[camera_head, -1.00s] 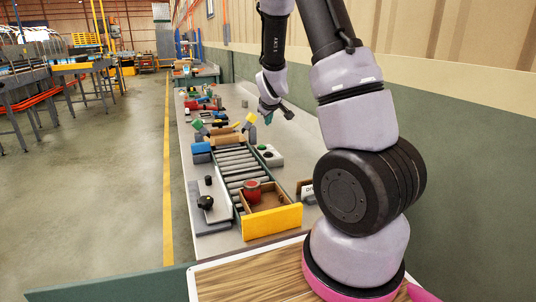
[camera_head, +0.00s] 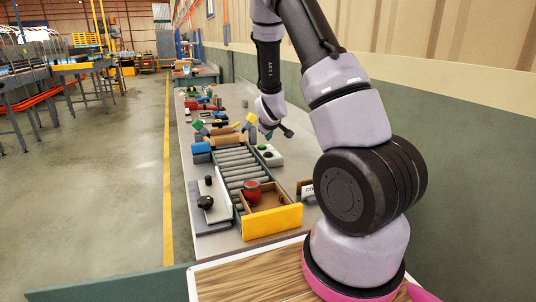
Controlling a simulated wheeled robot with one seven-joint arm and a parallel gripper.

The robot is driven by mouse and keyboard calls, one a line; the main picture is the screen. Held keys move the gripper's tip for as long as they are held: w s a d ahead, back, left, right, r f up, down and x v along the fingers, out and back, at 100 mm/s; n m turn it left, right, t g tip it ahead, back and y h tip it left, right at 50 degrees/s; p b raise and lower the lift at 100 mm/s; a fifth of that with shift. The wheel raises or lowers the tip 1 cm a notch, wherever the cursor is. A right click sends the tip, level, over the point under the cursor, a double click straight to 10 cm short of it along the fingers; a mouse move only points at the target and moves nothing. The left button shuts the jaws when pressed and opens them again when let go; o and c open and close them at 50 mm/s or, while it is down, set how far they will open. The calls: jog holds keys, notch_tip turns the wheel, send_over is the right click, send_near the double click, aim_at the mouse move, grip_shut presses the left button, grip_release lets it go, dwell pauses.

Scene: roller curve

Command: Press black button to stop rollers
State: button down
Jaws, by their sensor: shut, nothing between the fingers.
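A small white control box (camera_head: 270,156) stands on the table just right of the rollers. It has a green button (camera_head: 262,147) and a small dark button (camera_head: 268,155) on top; the dark one is too small to make out well. My gripper (camera_head: 269,136) is shut and empty, pointing down above and slightly behind the box in the picture. Whether it touches anything is not clear. The grey rollers (camera_head: 236,163) run along the table left of the box.
A yellow-fronted wooden tray (camera_head: 272,217) stands at the near end of the rollers. A grey plate (camera_head: 213,206) left of them bears a black knob (camera_head: 205,202) and a dark cylinder (camera_head: 208,181). Coloured blocks and tools crowd the table beyond. A wall runs along the right.

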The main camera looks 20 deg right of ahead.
aim_at(269, 154)
jog(key=shift+f, duration=1.85)
jog(key=shift+f, duration=0.1)
dwell(0.5)
jog(key=shift+f, duration=0.3)
jog(key=shift+f, duration=0.45)
dwell(0.6)
jog(key=shift+r, duration=0.9)
jog(key=shift+r, duration=2.5)
